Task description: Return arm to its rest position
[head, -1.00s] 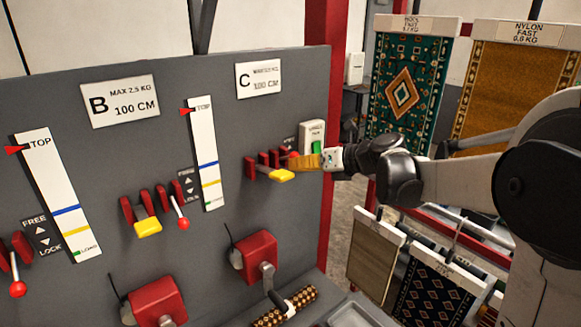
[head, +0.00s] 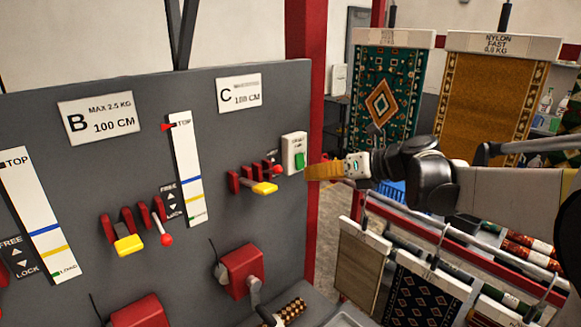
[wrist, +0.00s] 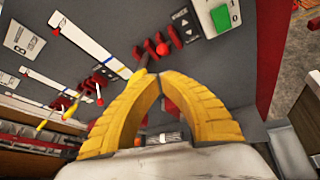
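My gripper (head: 312,172) has yellow ribbed fingers and is in front of the right end of the grey panel, apart from it. In the wrist view the fingertips (wrist: 160,82) come together with nothing visible between them. My arm reaches in from the right edge of the head view. The C station's red levers with a yellow handle (head: 264,188) and a red-knobbed lever (head: 277,170) are left of the fingers. A switch box with a green button (head: 299,160) is just left of and above the fingertips.
The grey panel (head: 70,190) carries the B station levers, scales and red winch boxes (head: 243,270). A red post (head: 318,110) stands at its right end. Hanging rugs, green (head: 382,95) and gold (head: 490,105), are behind my arm. Lower rugs (head: 425,285) hang beneath it.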

